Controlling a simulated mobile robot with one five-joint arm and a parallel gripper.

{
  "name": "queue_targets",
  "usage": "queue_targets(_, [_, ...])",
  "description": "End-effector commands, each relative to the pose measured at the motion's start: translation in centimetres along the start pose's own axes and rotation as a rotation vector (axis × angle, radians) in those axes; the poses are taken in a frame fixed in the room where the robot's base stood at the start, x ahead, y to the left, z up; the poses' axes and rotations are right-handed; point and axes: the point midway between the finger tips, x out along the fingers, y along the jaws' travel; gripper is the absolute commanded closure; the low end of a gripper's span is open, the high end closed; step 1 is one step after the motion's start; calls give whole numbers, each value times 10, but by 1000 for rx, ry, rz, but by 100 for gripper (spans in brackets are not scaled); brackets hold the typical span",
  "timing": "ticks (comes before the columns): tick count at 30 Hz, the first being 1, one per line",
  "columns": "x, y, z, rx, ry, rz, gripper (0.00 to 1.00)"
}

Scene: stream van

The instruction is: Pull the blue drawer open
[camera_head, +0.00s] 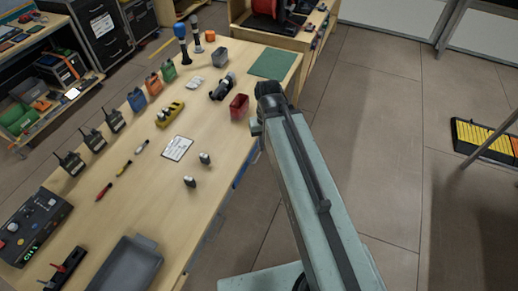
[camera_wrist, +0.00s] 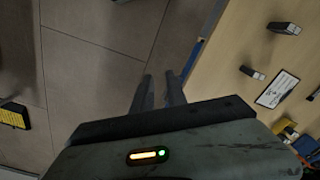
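A blue strip, which looks like the blue drawer's front (camera_head: 242,168), shows in the head view below the bench's front edge, left of my arm. The fingers point toward the floor beside the bench edge. In the head view my arm hides the fingers.
The wooden bench (camera_head: 217,145) holds a red bin (camera_head: 239,106), a white sheet (camera_head: 177,148), several radios and a grey tray (camera_head: 124,266). A second bench with a red reel (camera_head: 264,8) stands at the back.

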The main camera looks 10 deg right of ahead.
Motion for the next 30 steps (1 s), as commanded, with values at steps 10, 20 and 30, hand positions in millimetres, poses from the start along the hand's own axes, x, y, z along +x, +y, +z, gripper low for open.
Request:
queue_targets(10, [136,22,-122,480,49,-137,82])
queue_targets(20, [144,26,-140,588,52,-170,82])
queue_targets(30, [192,19,-144,584,52,-169,82])
